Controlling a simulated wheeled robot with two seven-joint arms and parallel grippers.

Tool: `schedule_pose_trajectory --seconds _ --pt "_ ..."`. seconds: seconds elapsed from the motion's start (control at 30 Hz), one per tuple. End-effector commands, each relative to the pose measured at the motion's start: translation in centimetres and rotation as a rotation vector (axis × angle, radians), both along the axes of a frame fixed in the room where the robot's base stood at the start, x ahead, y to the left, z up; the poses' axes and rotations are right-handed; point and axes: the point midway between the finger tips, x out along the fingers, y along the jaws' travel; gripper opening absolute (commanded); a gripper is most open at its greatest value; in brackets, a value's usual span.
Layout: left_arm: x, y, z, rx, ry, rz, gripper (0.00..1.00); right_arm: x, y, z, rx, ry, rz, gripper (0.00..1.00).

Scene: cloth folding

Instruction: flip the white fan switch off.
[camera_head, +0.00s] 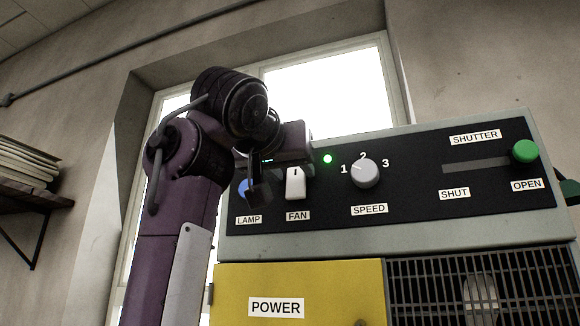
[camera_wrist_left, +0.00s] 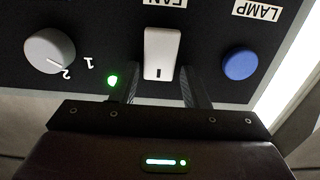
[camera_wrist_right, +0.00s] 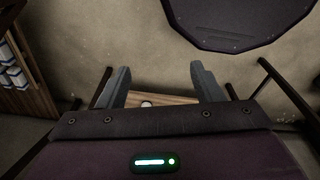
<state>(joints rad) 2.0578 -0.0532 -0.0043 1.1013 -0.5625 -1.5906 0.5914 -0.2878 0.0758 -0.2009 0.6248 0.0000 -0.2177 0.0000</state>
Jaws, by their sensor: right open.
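The white fan switch (camera_head: 295,184) is a rocker on the black control panel, above the FAN label, between the blue lamp button (camera_head: 243,188) and the grey speed knob (camera_head: 365,173). My left gripper (camera_wrist_left: 160,82) is close in front of the panel with its fingers apart. In the left wrist view the switch (camera_wrist_left: 161,52) shows between and just beyond the fingers; I cannot tell whether they touch it. In the head view one dark finger stands left of the switch; the other is not clear. My right gripper (camera_wrist_right: 162,82) is open and empty, away from the panel.
A green light (camera_head: 327,159) glows right of the switch. A green shutter knob (camera_head: 524,151) sits at the slot's OPEN end. Below are a yellow POWER door (camera_head: 330,285) and a grille (camera_head: 440,290). A shelf (camera_head: 30,190) with stacked boards is at left.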

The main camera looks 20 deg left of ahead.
Motion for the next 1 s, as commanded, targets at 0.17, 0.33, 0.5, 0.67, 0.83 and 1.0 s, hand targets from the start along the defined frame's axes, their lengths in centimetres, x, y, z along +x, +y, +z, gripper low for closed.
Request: schedule_pose_trajectory --seconds 0.17,0.33,0.5,0.67,0.83,1.0 --pt "0.0 0.0 0.0 0.0 0.001 0.0 0.17 -2.1 -0.1 -0.2 -0.002 0.03 -0.001 0.6" --pt "0.0 0.0 -0.2 0.0 -0.006 0.0 0.08 -2.2 -0.1 -0.5 -0.003 0.032 -0.001 0.6" --pt "-0.1 0.1 -1.2 -0.004 -0.102 0.004 0.08 -1.6 -0.3 -2.8 -0.004 0.024 0.0 0.6" --pt "-0.3 0.1 -1.4 -0.008 -0.227 0.003 0.08 -1.2 -0.4 -4.7 -0.006 0.018 -0.001 0.6" --pt "-0.3 0.0 -1.1 -0.01 -0.292 0.001 0.08 -1.1 -0.6 -5.1 -0.008 0.017 0.0 0.6" --pt "-0.3 0.0 -1.0 -0.009 -0.293 0.001 0.08 -1.1 -0.6 -5.0 -0.008 0.017 0.0 0.6"
